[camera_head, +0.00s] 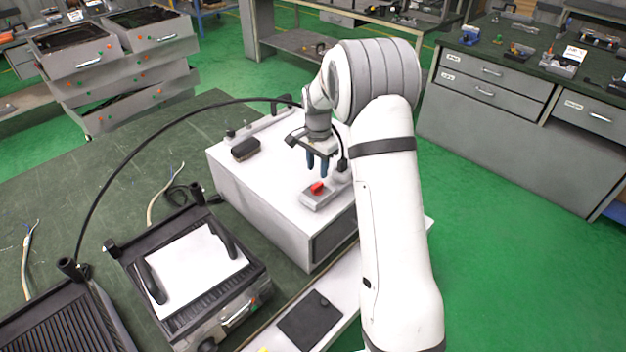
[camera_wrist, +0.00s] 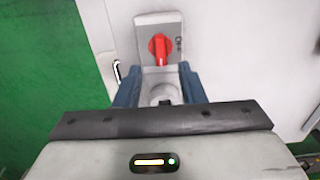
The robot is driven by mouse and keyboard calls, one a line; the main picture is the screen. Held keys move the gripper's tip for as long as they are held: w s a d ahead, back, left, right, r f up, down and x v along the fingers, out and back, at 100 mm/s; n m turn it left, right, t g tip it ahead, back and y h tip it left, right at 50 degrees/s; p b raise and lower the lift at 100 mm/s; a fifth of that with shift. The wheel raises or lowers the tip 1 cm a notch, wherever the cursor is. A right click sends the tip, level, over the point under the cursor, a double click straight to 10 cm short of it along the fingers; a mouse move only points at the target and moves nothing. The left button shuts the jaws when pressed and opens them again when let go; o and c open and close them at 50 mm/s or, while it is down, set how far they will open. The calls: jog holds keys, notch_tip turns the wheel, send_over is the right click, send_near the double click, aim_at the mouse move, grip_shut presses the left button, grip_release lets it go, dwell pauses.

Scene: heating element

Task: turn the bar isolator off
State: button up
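The bar isolator (camera_head: 311,199) is a small grey box with a red rotary knob (camera_head: 317,187), on top of a white cabinet. In the wrist view the isolator (camera_wrist: 145,23) is ahead of my fingers, and its red knob (camera_wrist: 160,47) has its grip lying roughly up-down in the picture. Small dark marks are beside the knob, too small to read surely. My gripper (camera_head: 317,170) points down just above and behind the knob. In the wrist view my gripper's (camera_wrist: 160,80) blue fingers are apart, with nothing held between them; the knob is beyond their tips.
The white cabinet (camera_head: 258,205) stands on a green-topped bench (camera_head: 45,200). A black object (camera_head: 245,149) and a long bar lie on the cabinet's top. A black cable arcs to the left. A contact grill (camera_head: 195,265) stands in front left. Green floor is free at right.

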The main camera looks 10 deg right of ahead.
aim_at(317, 185)
notch_tip(317, 185, down, 7)
jog(key=shift+r+p, duration=0.1)
jog(key=shift+p, duration=0.55)
jog(key=shift+c, duration=0.5)
